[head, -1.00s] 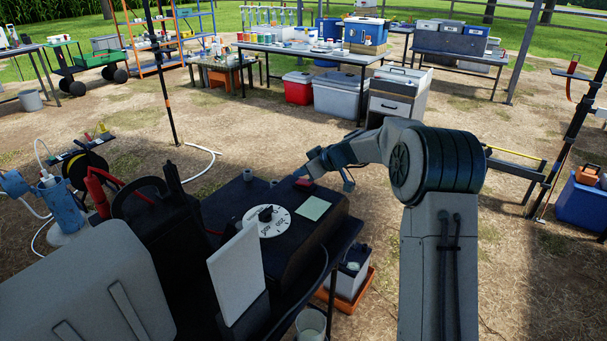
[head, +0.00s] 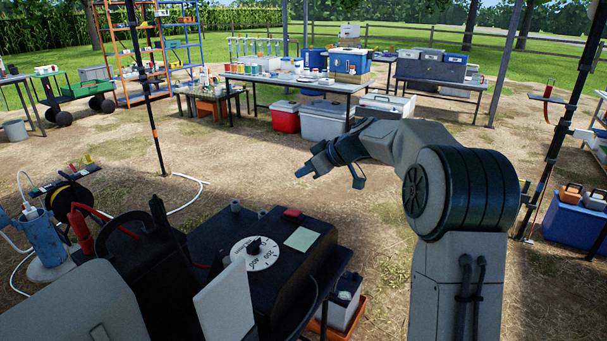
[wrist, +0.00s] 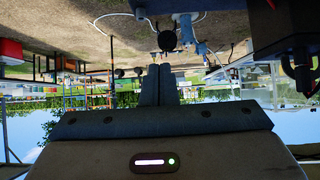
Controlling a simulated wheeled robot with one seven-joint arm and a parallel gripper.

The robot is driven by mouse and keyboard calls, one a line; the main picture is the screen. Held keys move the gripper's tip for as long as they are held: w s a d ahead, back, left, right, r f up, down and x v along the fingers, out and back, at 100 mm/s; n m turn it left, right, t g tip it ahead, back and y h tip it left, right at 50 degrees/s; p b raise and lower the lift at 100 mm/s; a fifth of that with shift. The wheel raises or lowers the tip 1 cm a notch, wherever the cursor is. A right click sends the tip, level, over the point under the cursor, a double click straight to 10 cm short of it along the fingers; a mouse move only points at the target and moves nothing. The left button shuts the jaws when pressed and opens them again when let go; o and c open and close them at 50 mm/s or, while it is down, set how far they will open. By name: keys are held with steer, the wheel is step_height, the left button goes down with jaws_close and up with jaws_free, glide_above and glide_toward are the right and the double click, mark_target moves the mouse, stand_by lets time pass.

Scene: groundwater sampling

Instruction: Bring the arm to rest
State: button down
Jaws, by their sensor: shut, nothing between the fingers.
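My gripper (head: 302,172) is up in the air in the head view, beyond and above the black box with the white dial (head: 255,254), touching nothing. My arm is bent, with its forearm reaching left from the big dark joint. In the wrist view, which is upside down, the two fingers of my gripper (wrist: 160,70) lie together with nothing between them. A small white and green light shows on the gripper body.
The black box carries a pale green note (head: 301,239) and a red piece (head: 292,213). A blue pump (head: 44,236) stands at left. A battery (head: 343,300) sits in an orange tray below. A long table (head: 300,81) stands behind; open ground lies between.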

steer(key=s+d+m+g+h+p, duration=0.1)
steer(key=s+d+m+h+p, duration=0.1)
steer(key=s, duration=1.1)
steer(key=s+d+m+g+h+p, duration=0.1)
steer(key=s+d+m+h+p, duration=0.2)
steer(key=s, duration=1)
steer(key=s+d+m+g+h+p, duration=0.1)
steer(key=s+m, duration=0.5)
steer(key=s, duration=0.8)
steer(key=d+h+p, duration=0.1)
steer(key=h+p, duration=0.1)
steer(key=p, duration=0.1)
steer(key=shift+d+r, duration=0.15)
steer(key=shift+r, duration=0.25)
steer(key=shift+s, duration=0.15)
